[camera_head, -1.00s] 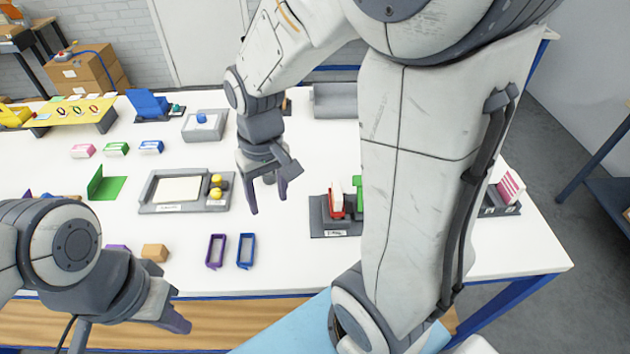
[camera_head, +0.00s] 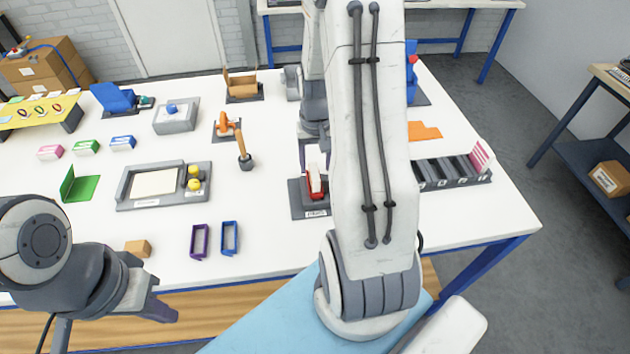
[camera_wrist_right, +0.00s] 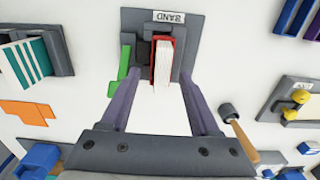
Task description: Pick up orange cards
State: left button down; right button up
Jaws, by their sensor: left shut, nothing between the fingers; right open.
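A flat orange piece (camera_head: 424,130) lies on the table right of my right arm; it also shows at the left of the right wrist view (camera_wrist_right: 25,112). I cannot tell whether it is the orange cards. In the head view my right arm hides much of this area. My left gripper (camera_head: 163,310) is shut and empty near the table's front edge.
A slotted grey rack (camera_head: 452,178) with a pink-striped pack stands at the right. A green piece (camera_wrist_right: 125,72) lies by the BAND station. A wooden-handled tool (camera_head: 243,150), a grey tray (camera_head: 125,197) and purple (camera_head: 200,240) and blue (camera_head: 230,238) frames lie left of my right arm.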

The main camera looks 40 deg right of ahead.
aim_at(315, 172)
jog(key=shift+w+a+f+p, duration=0.1)
jog(key=shift+f+p, duration=0.2)
jog(key=shift+f, duration=0.85)
jog(key=shift+w+f+p, duration=0.1)
jog(key=shift+f+p, duration=0.2)
jog(key=shift+f, duration=0.85)
grip_shut()
